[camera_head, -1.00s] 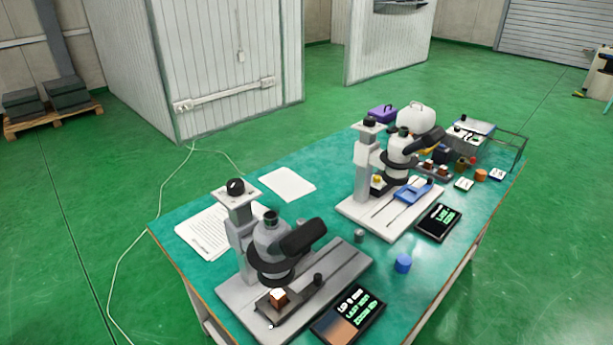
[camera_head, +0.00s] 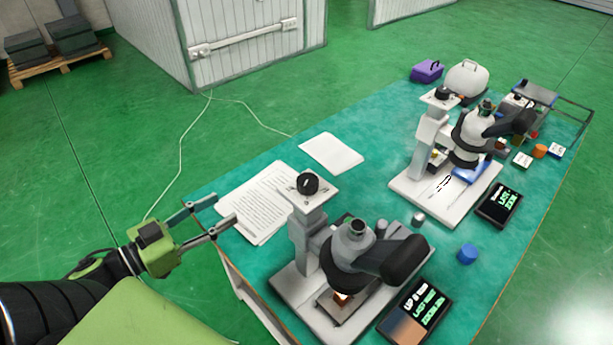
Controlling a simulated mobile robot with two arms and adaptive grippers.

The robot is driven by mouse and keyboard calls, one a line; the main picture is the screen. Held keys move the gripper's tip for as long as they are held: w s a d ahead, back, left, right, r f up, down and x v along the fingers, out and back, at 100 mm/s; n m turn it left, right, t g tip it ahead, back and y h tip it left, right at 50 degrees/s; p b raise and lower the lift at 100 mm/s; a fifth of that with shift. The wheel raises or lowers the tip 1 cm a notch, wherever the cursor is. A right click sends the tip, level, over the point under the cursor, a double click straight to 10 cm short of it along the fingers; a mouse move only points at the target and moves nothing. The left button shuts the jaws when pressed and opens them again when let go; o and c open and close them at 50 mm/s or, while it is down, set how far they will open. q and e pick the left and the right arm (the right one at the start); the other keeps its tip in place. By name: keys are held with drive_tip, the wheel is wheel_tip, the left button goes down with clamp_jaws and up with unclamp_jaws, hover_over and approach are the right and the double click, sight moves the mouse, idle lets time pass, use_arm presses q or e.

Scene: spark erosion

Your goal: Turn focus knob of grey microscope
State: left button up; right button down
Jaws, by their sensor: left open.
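The grey microscope (camera_head: 303,232) stands upright at the near end of the green table, on a flat grey base. A black knob (camera_head: 307,183) sits on the pale plate at the top of its column. My left gripper (camera_head: 225,208) comes in from the left at the table's left edge, beside the printed sheet. Its two fingers are spread apart with nothing between them. They point towards the microscope and are apart from the knob, to its left. My right gripper is not in view.
A second, whiter microscope (camera_head: 424,150) stands farther back on the table (camera_head: 385,110). A printed sheet (camera_head: 262,205) and a blank sheet (camera_head: 332,153) lie left of them. A dark display (camera_head: 415,310) and a blue cap (camera_head: 467,254) lie on the right.

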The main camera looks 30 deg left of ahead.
sight(298, 186)
use_arm(q)
drive_tip(key=s+d+r+m+g+h, duration=0.25)
drive_tip(key=d+r+h, duration=0.25)
drive_tip(key=d+r, duration=0.5)
drive_tip(key=shift+m+t, duration=0.45)
drive_tip(key=x, duration=0.3)
drive_tip(key=p+x, duration=0.1)
drive_tip(key=x, duration=0.2)
drive_tip(key=shift+w+a+f, duration=0.1)
drive_tip(key=shift+w+f, duration=0.05)
drive_tip(key=shift+w, duration=0.35)
drive_tip(key=p+x, duration=0.1)
drive_tip(key=x, duration=0.4)
drive_tip(key=shift+w+f, duration=0.1)
drive_tip(key=shift+w, duration=0.1)
drive_tip(key=shift+x, duration=0.95)
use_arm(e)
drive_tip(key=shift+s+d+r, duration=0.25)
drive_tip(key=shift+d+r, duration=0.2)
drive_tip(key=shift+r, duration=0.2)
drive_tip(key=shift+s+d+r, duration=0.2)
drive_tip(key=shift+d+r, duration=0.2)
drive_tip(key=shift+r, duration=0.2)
use_arm(q)
drive_tip(key=shift+s+f, duration=0.1)
drive_tip(key=c, duration=1.1)
